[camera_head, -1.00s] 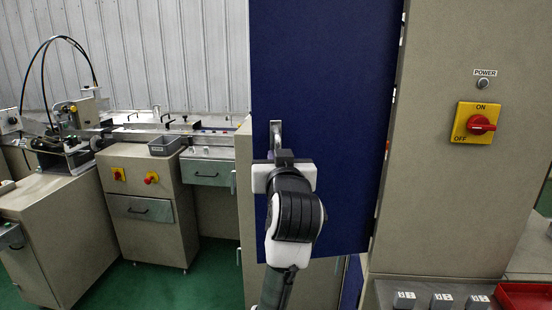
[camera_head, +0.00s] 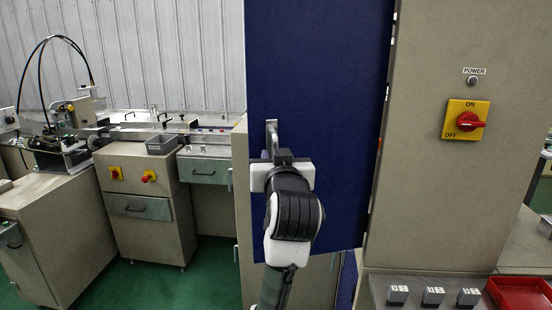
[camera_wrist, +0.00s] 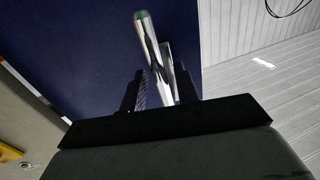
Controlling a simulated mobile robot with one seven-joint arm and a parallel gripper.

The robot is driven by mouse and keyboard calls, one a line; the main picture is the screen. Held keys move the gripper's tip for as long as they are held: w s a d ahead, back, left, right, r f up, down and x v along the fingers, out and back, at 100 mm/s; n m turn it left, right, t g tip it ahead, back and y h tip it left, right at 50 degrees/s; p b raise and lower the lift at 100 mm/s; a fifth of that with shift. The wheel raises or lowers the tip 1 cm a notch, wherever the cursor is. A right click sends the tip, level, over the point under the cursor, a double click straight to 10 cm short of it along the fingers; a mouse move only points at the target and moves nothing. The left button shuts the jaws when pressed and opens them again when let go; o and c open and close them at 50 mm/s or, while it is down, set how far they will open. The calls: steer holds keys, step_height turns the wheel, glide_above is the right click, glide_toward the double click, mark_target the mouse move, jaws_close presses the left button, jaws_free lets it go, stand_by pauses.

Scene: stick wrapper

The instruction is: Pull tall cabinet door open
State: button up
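The tall cabinet door (camera_head: 320,90) is a dark blue panel in the middle of the head view. It stands at an angle to the beige cabinet front, with a narrow gap along its right edge. Its silver bar handle (camera_head: 271,135) is near the left edge. My gripper (camera_head: 278,158) is at the handle's lower part. In the wrist view the handle (camera_wrist: 150,45) runs down between the two dark fingers (camera_wrist: 160,92), which look shut on it. The exact finger contact is partly hidden in shadow.
A beige panel with a red and yellow power switch (camera_head: 467,120) stands at right. Beige machine cabinets (camera_head: 150,205) stand at left. Green floor (camera_head: 210,275) is clear between them and the door.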

steer(key=s+d+b, duration=0.1)
steer(key=s+b, duration=0.4)
steer(key=s, duration=0.8)
steer(key=shift+s, duration=0.35)
